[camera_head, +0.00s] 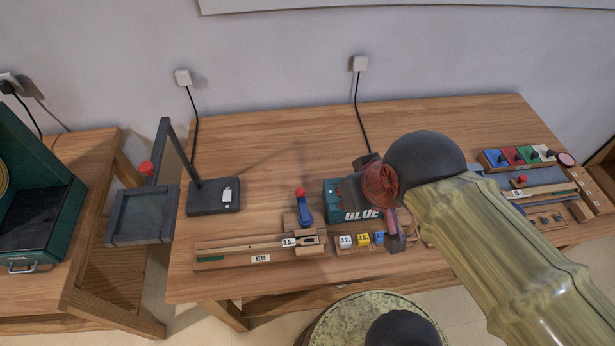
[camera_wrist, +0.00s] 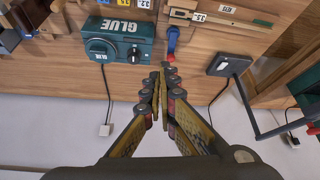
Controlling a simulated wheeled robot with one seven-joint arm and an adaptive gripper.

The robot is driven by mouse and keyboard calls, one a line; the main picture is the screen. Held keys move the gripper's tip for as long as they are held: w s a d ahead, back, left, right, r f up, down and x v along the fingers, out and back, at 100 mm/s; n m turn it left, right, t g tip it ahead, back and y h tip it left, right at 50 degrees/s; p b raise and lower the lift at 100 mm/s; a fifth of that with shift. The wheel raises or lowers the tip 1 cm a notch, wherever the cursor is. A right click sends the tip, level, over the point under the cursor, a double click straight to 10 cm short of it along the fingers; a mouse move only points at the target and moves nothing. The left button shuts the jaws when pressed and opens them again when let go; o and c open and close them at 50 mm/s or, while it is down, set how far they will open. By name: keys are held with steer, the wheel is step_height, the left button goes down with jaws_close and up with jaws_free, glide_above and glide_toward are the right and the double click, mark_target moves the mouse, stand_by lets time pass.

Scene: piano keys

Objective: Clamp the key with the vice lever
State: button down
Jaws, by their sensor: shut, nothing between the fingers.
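The vice lever (camera_head: 304,208) is blue with a red end and stands on a small wooden vice block (camera_head: 313,226) on the bench. The long pale wooden key (camera_head: 245,246) lies in a holder left of the vice, its right end at the block near a "3.5" tag. In the wrist view the blue lever (camera_wrist: 172,42) is just beyond my fingertips, and the key (camera_wrist: 235,20) runs off to the upper right. My gripper (camera_wrist: 163,78) is shut and empty, apart from the lever in the picture. The head view does not show the fingertips clearly behind my arm.
The green glue box (camera_head: 345,203) stands right of the lever, partly hidden by my arm. Small number blocks (camera_head: 362,240) sit in front of it. A dark lamp-like stand (camera_head: 213,197) is at the left. Bare bench (camera_head: 270,150) lies behind the lever.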

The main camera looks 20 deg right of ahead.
steer(key=shift+s, duration=0.1)
steer(key=w+f+m+g+y+p, duration=0.1)
steer(key=w+f+m+g+p, duration=0.15)
steer(key=w+m+p, duration=0.85)
steer(key=w+d+f+m+g+y+p, duration=0.1)
steer(key=w+d+f+m+g+p, duration=0.1)
steer(key=w+f+m+p, duration=0.4)
step_height(320, 180, down, 4)
steer(key=m, duration=0.5)
steer(key=shift+w+d, duration=0.2)
steer(key=shift+d, duration=0.05)
steer(key=b, duration=0.3)
glide_above(304, 206)
steer(key=w+d, duration=0.2)
steer(key=d, duration=0.2)
step_height(304, 206, down, 10)
steer(key=shift+r, duration=0.15)
